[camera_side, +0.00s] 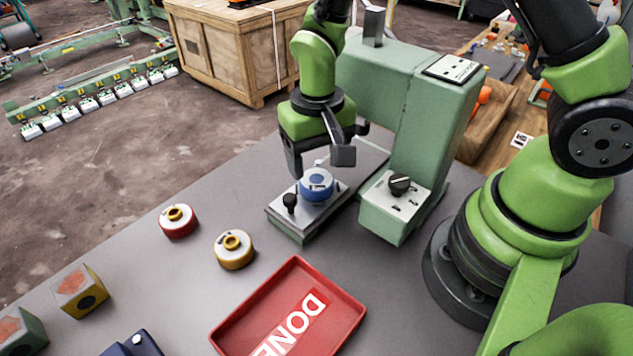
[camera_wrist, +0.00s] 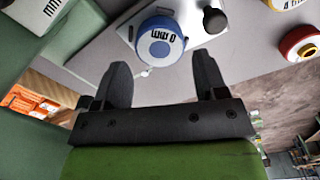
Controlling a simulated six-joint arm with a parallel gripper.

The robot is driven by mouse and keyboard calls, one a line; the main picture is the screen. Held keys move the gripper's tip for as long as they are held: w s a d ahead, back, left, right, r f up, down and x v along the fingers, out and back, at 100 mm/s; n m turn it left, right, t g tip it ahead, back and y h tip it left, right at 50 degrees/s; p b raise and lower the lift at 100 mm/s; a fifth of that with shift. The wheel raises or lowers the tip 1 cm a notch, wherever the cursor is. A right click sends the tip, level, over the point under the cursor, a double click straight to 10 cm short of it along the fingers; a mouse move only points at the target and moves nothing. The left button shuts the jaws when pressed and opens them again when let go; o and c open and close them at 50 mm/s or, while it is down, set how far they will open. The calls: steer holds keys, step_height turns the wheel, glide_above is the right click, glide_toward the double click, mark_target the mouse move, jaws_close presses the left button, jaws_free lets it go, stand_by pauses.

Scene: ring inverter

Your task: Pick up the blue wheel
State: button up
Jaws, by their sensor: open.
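The blue wheel (camera_side: 316,184) sits on a grey metal plate (camera_side: 305,208) beside the green machine. It has a white top face. In the wrist view the blue wheel (camera_wrist: 160,42) shows dark lettering and lies just beyond my fingertips. My gripper (camera_side: 318,160) is above the wheel and a little behind it in the side view. In the wrist view my gripper (camera_wrist: 160,72) is open and empty, with its two dark fingers apart. The wheel lies roughly in line with the gap between them.
A black knob (camera_side: 290,202) stands on the plate close to the wheel. The green machine (camera_side: 405,110) rises at the right. A red wheel (camera_side: 178,221), a yellow wheel (camera_side: 233,250) and a red tray (camera_side: 228,329) marked DONE occupy the table in front. Bare table lies between them.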

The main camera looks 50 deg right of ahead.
mark_target(316, 179)
steer(key=f, duration=0.4)
steer(key=shift+w+d+f, duration=0.1)
steer(key=shift+w+f, duration=0.1)
steer(key=shift+f, duration=0.05)
